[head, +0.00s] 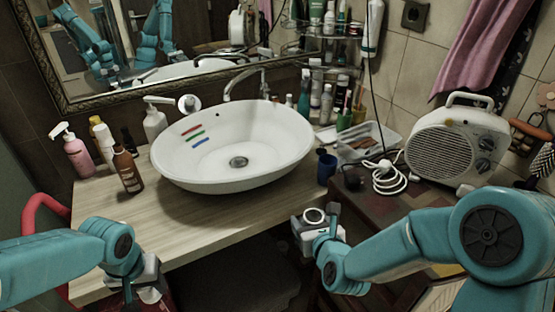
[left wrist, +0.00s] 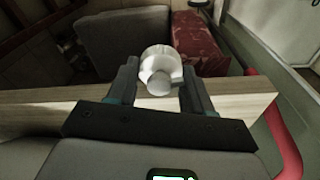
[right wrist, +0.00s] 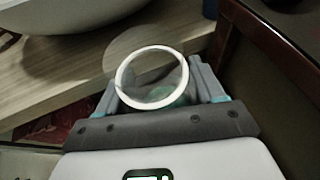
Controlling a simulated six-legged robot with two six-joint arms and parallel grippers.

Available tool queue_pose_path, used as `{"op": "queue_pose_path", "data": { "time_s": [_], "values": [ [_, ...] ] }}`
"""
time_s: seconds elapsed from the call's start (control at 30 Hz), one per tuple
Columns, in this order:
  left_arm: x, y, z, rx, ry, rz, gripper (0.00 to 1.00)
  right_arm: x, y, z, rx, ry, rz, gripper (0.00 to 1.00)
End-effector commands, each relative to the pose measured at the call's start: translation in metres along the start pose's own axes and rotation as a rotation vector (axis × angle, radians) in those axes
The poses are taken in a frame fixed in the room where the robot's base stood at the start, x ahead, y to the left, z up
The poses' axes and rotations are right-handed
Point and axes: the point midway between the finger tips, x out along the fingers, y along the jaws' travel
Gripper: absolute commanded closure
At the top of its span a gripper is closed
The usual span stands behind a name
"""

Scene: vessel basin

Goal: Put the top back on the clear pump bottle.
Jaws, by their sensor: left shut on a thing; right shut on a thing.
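The white pump top (left wrist: 160,68) is between the fingers of my left gripper (left wrist: 157,88) in the left wrist view. In the head view my left gripper (head: 138,292) is low at the front left, by the counter's front edge; the top is hard to make out there. My right gripper (right wrist: 160,92) is shut on the clear pump bottle (right wrist: 135,42). The bottle's white ring-shaped rim (right wrist: 122,82) faces the right wrist camera, its mouth open. In the head view the rim (head: 314,208) shows in front of the counter, well right of my left gripper.
A white basin (head: 205,175) with coloured stripes stands on the wooden counter (head: 185,215). Several bottles, including a pink spray bottle (head: 76,156) and a brown one (head: 127,172), stand left. A dark blue cup (head: 326,167) and a white heater (head: 452,145) are right. The front-left counter is clear.

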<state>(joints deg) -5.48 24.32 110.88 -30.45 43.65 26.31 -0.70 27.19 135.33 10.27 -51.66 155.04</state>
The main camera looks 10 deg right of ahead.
Motion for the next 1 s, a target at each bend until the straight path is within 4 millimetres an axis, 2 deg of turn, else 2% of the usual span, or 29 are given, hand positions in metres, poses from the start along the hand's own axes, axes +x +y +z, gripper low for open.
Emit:
{"op": "queue_pose_path", "data": {
  "time_s": [0.17,0.7,0.83,1.0],
  "values": [
    [0.000,0.000,0.000,0.000,0.000,0.000,0.77,-0.003,0.015,-0.011,-0.028,0.003,0.062,0.87],
    [0.000,0.000,0.000,0.000,0.000,0.000,0.77,-0.029,0.128,-0.087,-0.224,0.001,0.544,0.87],
    [0.000,0.000,0.000,0.000,0.000,0.000,0.77,-0.032,0.143,-0.097,-0.252,0.000,0.609,0.87],
    [0.000,0.000,0.000,0.000,0.000,0.000,0.77,-0.034,0.151,-0.102,-0.267,-0.002,0.644,0.87]
  ]
}}
